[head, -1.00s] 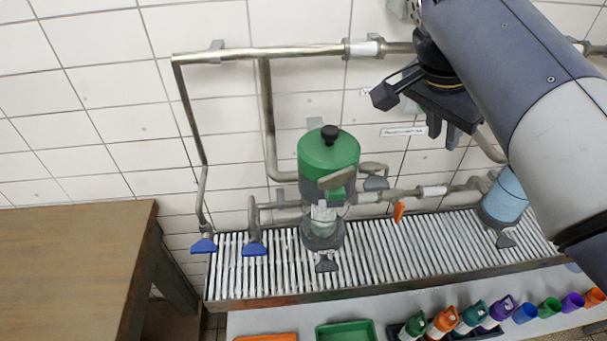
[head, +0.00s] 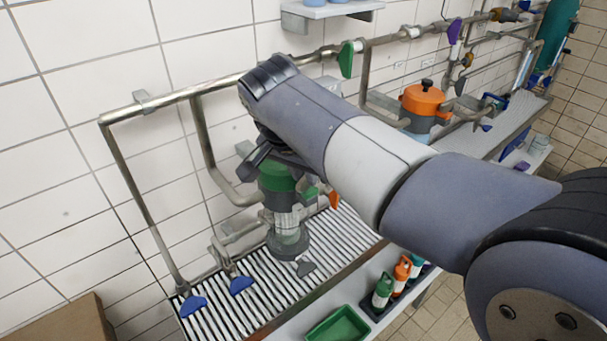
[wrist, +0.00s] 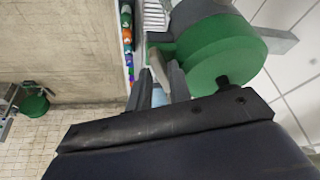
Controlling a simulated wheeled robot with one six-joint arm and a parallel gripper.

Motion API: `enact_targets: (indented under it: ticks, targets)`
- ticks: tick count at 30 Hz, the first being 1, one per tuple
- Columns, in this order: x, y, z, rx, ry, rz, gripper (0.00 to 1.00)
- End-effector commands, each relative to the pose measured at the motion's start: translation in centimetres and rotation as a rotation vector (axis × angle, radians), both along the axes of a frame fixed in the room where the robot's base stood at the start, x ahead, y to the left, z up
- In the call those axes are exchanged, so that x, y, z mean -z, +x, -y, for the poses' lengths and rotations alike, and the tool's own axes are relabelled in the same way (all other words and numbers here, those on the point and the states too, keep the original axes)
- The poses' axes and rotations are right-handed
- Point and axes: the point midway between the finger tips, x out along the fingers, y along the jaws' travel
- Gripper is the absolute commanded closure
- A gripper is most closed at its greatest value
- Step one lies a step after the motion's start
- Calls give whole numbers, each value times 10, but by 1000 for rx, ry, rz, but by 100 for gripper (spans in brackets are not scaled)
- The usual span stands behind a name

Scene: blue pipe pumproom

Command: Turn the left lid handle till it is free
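The green-lidded vessel (head: 277,182) stands on the slatted grating by the wall, partly hidden by my arm. In the wrist view its green lid (wrist: 225,48) fills the upper right, with a black knob (wrist: 223,81) on top. A grey lid handle (wrist: 157,65) sticks out from the lid's side, beside a green block. My gripper (wrist: 160,75) is open. Its two fingers stand apart, and the handle shows at or just beyond the gap between their tips; I cannot tell whether they touch it. In the head view my gripper (head: 262,160) is at the vessel's lid.
Steel pipes (head: 150,215) run along the tiled wall around the vessel. Blue valve handles (head: 241,285) sit low at left, an orange one (head: 333,200) at right. An orange-lidded vessel (head: 424,98) stands farther right. A green tray (head: 338,325) and bottles (head: 383,290) are in front.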

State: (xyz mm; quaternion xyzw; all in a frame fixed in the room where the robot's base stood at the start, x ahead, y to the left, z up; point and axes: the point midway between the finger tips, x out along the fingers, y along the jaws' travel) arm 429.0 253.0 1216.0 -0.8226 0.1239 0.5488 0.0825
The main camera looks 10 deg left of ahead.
Motion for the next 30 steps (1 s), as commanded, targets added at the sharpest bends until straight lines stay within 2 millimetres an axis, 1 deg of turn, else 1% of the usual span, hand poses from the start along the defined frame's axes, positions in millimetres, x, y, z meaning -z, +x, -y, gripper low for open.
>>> enact_targets:
  ticks: [3, 6, 14, 21, 30]
  targets:
    - [11, 4, 2, 1, -1, -1, 81]
    - [15, 6, 2, 0, 0, 0, 81]
    - [16, 6, 2, 0, 1, 0, 81]
    - [16, 6, 2, 0, 1, 1, 100]
    - [15, 6, 2, -6, 1, 1, 100]
